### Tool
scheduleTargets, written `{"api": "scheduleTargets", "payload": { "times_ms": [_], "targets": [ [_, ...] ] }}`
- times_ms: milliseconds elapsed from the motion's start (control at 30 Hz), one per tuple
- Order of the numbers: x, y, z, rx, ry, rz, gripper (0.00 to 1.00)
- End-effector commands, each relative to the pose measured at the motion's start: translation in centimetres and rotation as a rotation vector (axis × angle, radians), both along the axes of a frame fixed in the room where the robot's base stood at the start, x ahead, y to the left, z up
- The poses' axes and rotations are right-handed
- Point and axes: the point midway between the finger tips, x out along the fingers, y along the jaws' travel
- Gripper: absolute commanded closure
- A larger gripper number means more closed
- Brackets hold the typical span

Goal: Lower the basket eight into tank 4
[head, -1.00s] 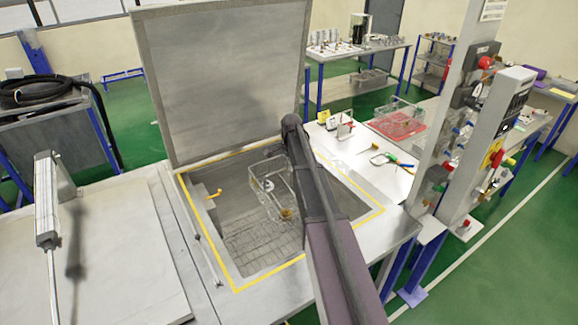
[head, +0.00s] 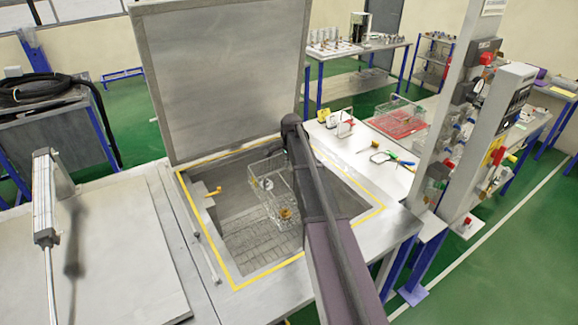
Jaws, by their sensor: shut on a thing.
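The open tank (head: 225,187) is a grey metal well with a yellow-lined rim, its large lid (head: 222,80) standing upright behind it. A wire basket (head: 268,200) hangs within the tank opening, to the left of my arm, with a small brass-coloured part and a grey part in it. It appears above the wire rack (head: 250,240) on the tank floor; the exact gap cannot be told. My gripper is hidden behind my dark arm link, so its hold on the basket is not visible. No tank number is readable.
A closed lid (head: 95,260) with a piston (head: 43,195) lies at left. Another wire basket (head: 400,115) sits on a red mat at right. Pliers (head: 392,157) and small items lie on the bench. A control post (head: 490,150) stands at right.

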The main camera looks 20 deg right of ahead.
Motion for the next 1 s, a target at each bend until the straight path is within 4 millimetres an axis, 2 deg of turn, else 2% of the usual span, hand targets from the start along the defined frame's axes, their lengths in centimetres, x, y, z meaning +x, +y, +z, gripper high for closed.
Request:
{"api": "scheduleTargets", "payload": {
  "times_ms": [1000],
  "targets": [
    [0.0, 0.1, -4.9, 0.000, 0.000, 0.001, 1.00]
  ]
}}
